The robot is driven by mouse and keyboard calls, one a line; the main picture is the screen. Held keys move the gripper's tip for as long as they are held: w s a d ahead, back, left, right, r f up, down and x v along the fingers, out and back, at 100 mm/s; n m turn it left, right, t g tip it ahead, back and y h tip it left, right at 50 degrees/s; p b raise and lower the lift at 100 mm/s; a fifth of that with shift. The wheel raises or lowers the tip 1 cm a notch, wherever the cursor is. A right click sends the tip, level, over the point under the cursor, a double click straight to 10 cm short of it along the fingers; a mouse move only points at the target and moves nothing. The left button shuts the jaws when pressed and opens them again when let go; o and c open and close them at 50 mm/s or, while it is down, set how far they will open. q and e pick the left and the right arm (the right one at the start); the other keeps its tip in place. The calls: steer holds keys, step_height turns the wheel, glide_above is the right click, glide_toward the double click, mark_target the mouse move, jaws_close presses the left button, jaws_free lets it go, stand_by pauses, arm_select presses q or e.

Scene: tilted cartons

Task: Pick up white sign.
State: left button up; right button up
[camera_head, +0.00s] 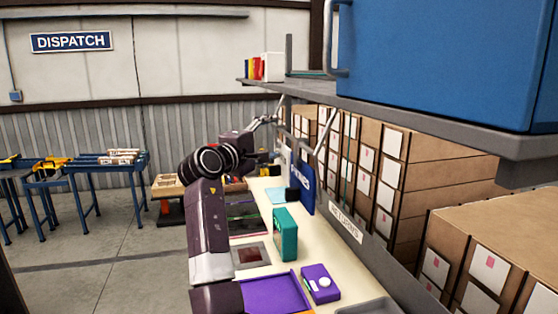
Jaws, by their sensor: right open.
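A white upright panel (285,160), which looks like the white sign, stands on the bench behind a blue sign (306,188) with white lettering. The blue sign covers part of it. My right gripper (271,158) is at the end of my dark arm, just left of the white panel. It is open and small in view; I cannot tell whether it touches the panel. My left gripper is not in view.
On the bench are a teal box (285,234), a purple device (320,284) and a purple tray (273,294). A shelf (400,112) with a blue cabinet (435,60) overhangs the right side. Cartons (390,185) stand behind a rail labelled RETURNS (345,221).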

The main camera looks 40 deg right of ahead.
steer(key=c, duration=1.7)
